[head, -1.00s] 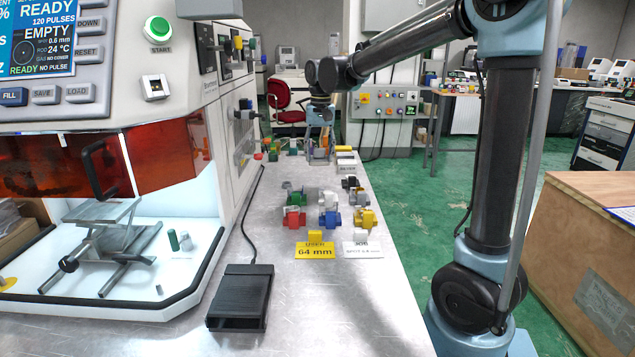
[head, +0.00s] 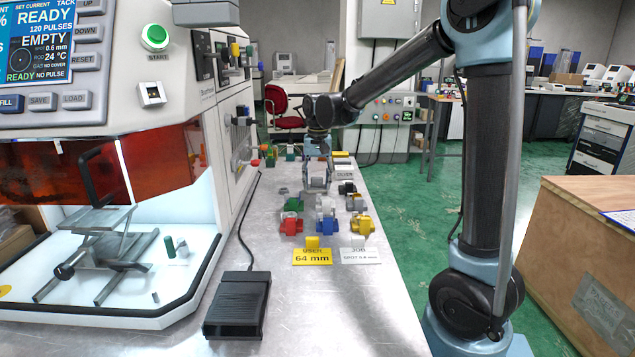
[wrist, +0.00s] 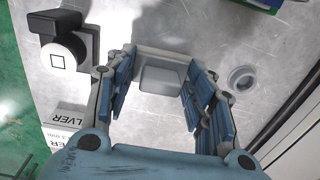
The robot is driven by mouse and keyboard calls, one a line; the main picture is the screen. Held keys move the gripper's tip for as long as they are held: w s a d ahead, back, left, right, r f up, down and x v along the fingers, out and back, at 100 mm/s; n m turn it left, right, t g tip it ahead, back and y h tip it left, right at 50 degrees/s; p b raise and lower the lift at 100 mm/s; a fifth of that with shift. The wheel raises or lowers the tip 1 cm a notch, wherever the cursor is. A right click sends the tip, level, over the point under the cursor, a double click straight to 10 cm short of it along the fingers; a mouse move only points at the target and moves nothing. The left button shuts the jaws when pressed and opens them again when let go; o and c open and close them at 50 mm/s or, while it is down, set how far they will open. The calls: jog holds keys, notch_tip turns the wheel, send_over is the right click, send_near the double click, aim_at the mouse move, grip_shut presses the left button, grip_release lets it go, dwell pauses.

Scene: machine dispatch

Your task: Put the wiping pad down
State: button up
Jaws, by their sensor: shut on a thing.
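My gripper (head: 316,182) is low over the metal bench in the head view, behind the rows of coloured parts. In the wrist view its blue-padded fingers (wrist: 158,82) stand on both sides of a pale grey block, which looks like the wiping pad (wrist: 160,78), and are shut on it. The pad lies across the far end between the fingers. I cannot tell whether its underside touches the bench. In the head view the pad is too small to make out clearly.
Red (head: 291,224), blue (head: 326,224) and yellow (head: 362,224) parts stand nearer on the bench, behind a yellow 64 mm card (head: 312,257). A black-and-white part (wrist: 66,52) and a grey ring (wrist: 242,78) flank the gripper. A black pedal (head: 237,305) lies in front.

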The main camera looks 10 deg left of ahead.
jog(key=o, duration=1.6)
notch_tip(320, 180, up, 12)
jog(key=s+d, duration=0.2)
jog(key=d, duration=1.2)
jog(key=s+d+f+m+t, duration=0.1)
jog(key=s+d+f, duration=0.45)
jog(key=d, duration=0.45)
jog(key=s+d+f+m+t, duration=0.1)
jog(key=s+d+f, duration=0.3)
jog(key=s+d, duration=0.45)
jog(key=shift+s+d+f, duration=1.2)
jog(key=shift+d+f, duration=0.15)
jog(key=shift+f, duration=0.45)
jog(key=shift+s+d+f, duration=1.2)
jog(key=shift+d+f, duration=0.1)
jog(key=shift+f, duration=0.45)
jog(key=shift+s+d+f, duration=1.2)
jog(key=shift+d+f, duration=0.15)
jog(key=shift+f, duration=0.45)
